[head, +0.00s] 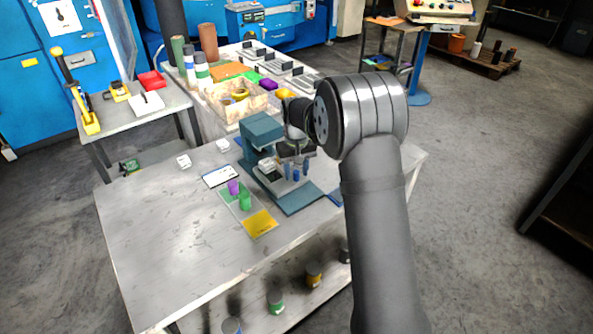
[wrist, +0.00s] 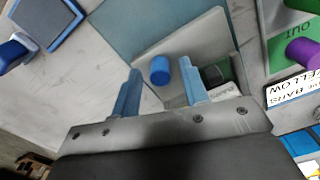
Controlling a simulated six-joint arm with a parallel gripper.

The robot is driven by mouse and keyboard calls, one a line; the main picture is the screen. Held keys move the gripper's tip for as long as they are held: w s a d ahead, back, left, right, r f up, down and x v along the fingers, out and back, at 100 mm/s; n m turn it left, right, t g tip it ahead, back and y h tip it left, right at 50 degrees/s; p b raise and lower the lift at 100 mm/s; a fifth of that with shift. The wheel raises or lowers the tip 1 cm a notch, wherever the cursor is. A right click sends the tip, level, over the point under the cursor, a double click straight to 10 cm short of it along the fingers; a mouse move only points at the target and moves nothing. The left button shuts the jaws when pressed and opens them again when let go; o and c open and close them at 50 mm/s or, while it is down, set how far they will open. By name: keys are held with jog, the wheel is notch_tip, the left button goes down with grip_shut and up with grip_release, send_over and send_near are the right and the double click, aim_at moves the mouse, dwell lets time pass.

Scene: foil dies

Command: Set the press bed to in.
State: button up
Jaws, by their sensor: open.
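The press (head: 262,132) is a teal-blue machine on the table, with a teal base plate (head: 303,202). Its grey bed (head: 275,185) lies low at the front; the wrist view shows it as a grey plate (wrist: 205,42). A blue upright knob (wrist: 160,70) stands on the bed and shows in the head view (head: 296,175). My gripper (wrist: 160,66) is open, with one blue finger on each side of the knob and gaps between. In the head view my gripper (head: 295,168) is over the bed. I cannot tell how far the bed is slid.
A purple cylinder (head: 233,186) and a green cylinder (head: 245,201) stand on a green pad left of the press. A yellow pad (head: 260,223) and a white sign (head: 221,175) lie nearby. The table's left side is mostly clear.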

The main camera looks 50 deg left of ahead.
jog(key=shift+d, duration=0.1)
jog(key=d, duration=0.8)
notch_tip(320, 180, up, 17)
jog(key=s+d+f+n, duration=0.5)
jog(key=s+f+n, duration=0.1)
jog(key=s, duration=0.2)
jog(key=shift+s+d+f+n, duration=0.2)
jog(key=shift+s+d+n, duration=0.1)
jog(key=shift+s, duration=0.05)
